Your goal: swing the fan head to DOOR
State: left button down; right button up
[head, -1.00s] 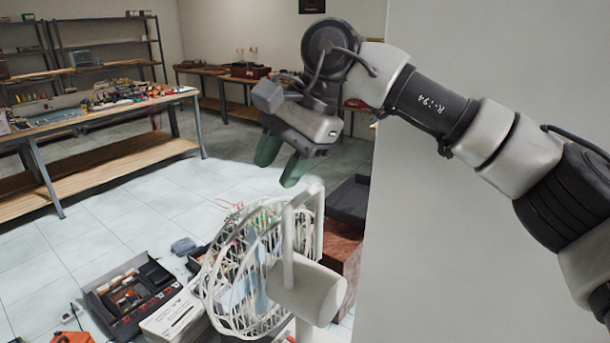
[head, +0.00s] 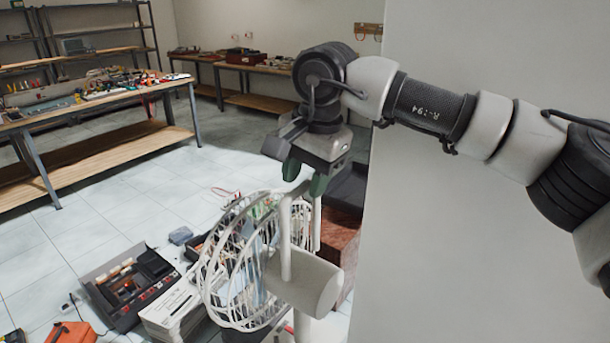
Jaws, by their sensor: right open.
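The white fan head (head: 308,283) stands at the lower middle of the head view, with its wire cage (head: 228,275) facing lower left and its motor housing toward me. A white upright handle loop (head: 285,240) rises at the back of the head. My right gripper (head: 305,178) is open and points down over the top of this handle. Its two green fingers are on either side of the handle's top bar, which is partly hidden; I cannot tell whether they touch it. No DOOR label is readable. My left gripper is not in view.
A black case (head: 128,290), a stack of white boxes (head: 172,305) and an orange case (head: 70,333) lie on the floor left of the fan. A reddish box (head: 342,245) is behind it. A grey wall (head: 480,230) fills the right. Tiled floor is free toward the workbench (head: 90,165).

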jog(key=shift+f, duration=0.3)
grip_shut()
jog(key=shift+a+r, duration=0.1)
jog(key=shift+a, duration=0.05)
